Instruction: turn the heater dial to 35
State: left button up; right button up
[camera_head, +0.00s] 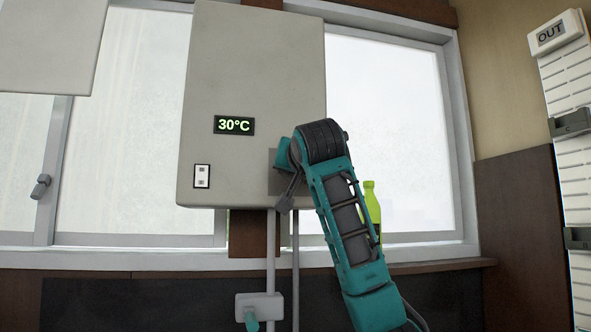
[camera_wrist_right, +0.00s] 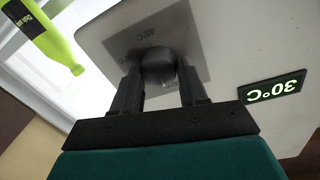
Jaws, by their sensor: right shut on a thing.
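The heater (camera_head: 250,70) is a large pale grey box on the wall in front of the window. Its display (camera_head: 234,125) reads 30°C in green; it also shows upside down in the right wrist view (camera_wrist_right: 272,92). The round grey dial (camera_wrist_right: 157,57) sits on a square grey plate (camera_wrist_right: 125,42) with a faint 45°C mark. My right gripper (camera_wrist_right: 160,72) is shut on the dial, one finger on each side. My left gripper is not in view.
A white switch (camera_head: 202,176) is left of the plate on the heater. A green bottle (camera_head: 372,206) stands behind my right arm by the window. Pipes (camera_head: 270,262) run down from the heater to a white fitting (camera_head: 259,305).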

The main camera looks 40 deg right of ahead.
jog(key=m+y, duration=0.1)
jog(key=m, duration=0.9)
jog(key=shift+d+m, duration=0.1)
jog(key=shift+m, duration=0.3)
dwell(0.4)
jog(key=o, duration=1.1)
jog(key=shift+s, duration=0.1)
jog(key=shift+c, duration=0.2)
jog(key=b+v, duration=0.2)
jog(key=v, duration=1)
jog(key=shift+s+a+b, duration=0.25)
jog(key=shift+s+b, duration=0.05)
jog(key=shift+s, duration=0.05)
jog(key=shift+r, duration=0.15)
